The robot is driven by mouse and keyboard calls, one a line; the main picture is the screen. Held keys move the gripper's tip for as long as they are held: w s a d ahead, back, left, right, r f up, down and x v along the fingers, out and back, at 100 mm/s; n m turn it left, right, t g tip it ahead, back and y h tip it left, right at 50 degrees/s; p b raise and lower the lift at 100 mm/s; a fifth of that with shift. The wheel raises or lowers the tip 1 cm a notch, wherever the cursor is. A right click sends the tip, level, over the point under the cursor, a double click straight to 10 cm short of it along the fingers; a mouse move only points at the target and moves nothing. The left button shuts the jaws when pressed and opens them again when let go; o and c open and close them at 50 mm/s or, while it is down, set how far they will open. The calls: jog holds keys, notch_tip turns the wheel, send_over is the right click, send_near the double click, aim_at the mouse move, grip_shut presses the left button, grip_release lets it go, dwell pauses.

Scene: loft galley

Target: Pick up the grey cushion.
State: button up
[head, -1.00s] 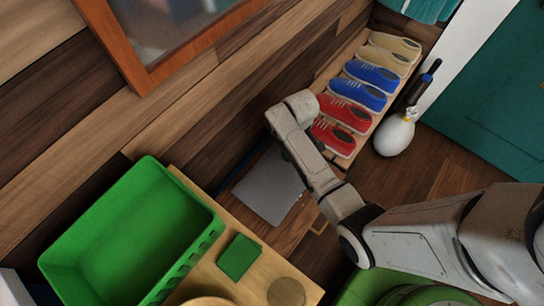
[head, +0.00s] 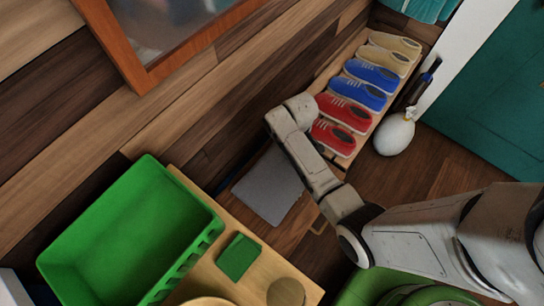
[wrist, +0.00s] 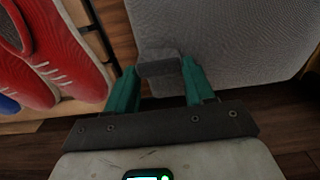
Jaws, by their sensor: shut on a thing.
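The grey cushion (head: 268,190) is a flat, square-looking pad in the head view, beside the low wooden bench and over the dark floor. My arm covers its upper right edge in that view. In the wrist view the cushion (wrist: 240,45) fills the upper right, with a woven grey surface. My gripper (wrist: 160,70) has its two teal fingers on either side of a small grey raised part at the cushion's near edge, and it is shut on it. The fingertips are hidden behind my arm in the head view.
A shoe rack (head: 353,150) with red, blue and tan shoes stands close by; a red shoe (wrist: 60,55) is left of the fingers. A green crate (head: 130,235) and a green pad (head: 239,257) sit at lower left.

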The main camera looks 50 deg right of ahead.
grip_shut()
jog(key=shift+r, duration=0.1)
